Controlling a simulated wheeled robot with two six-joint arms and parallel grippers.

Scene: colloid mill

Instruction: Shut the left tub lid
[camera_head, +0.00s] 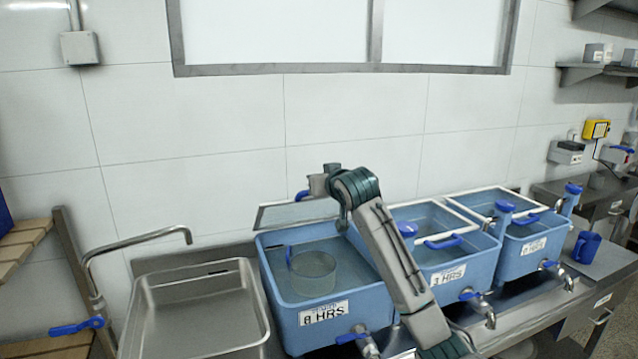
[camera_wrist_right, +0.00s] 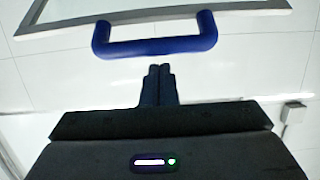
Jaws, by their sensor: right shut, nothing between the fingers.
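The left tub (camera_head: 279,322) is blue, labelled with HRS, and holds clear liquid and a round clear vessel (camera_head: 313,274) with a blue handle. Its lid (camera_head: 272,217), a pale-framed clear panel, stands raised at the tub's back edge. The lid's blue handle (camera_head: 301,196) is at its top, and shows large in the right wrist view (camera_wrist_right: 155,45). My right gripper (camera_head: 318,184) is beside this handle, above the tub. Its fingertips (camera_wrist_right: 159,70) are shut and empty, just below the handle in the wrist view; contact is unclear. My right arm hides part of the lid's right side. My left gripper is out of view.
A middle tub (camera_head: 447,276) and a right tub (camera_head: 522,254) stand to the right with lids down. A steel sink (camera_head: 262,305) and a tap (camera_head: 140,238) are at left. Taps project from the tub fronts. A tiled wall (camera_head: 220,150) stands behind.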

